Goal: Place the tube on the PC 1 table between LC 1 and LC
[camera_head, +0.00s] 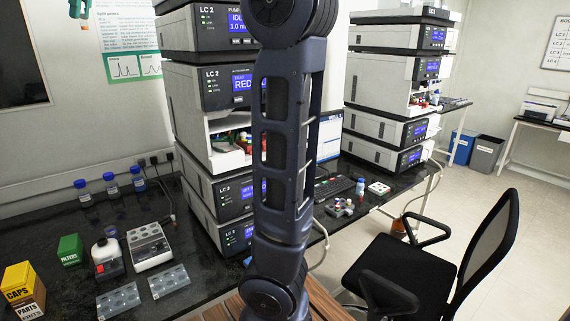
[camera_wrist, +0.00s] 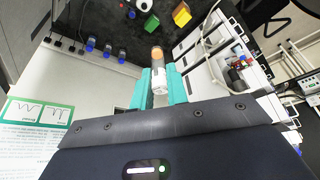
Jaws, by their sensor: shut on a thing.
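My gripper (camera_wrist: 159,90) has teal fingers shut on a clear tube (camera_wrist: 159,76) with an orange cap, in the wrist view. The cap end points away from the wrist, above the dark bench. In the head view only part of my gripper (camera_head: 80,9) shows at the top left edge, high before the wall; the tube cannot be made out there. A dark table section (camera_head: 381,201) with a keyboard (camera_head: 333,187) lies between the stack labelled LC 2 (camera_head: 222,87) and another instrument stack (camera_head: 384,97) at right, whose label is too small to read.
My arm covers the middle of the head view. That table also carries a blue-capped bottle (camera_head: 360,187), a white block (camera_head: 379,188) and small grey pieces (camera_head: 340,208). A black chair (camera_head: 432,262) stands before it. Blue-capped bottles (camera_head: 112,184) and boxes (camera_head: 70,250) stand on the left bench.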

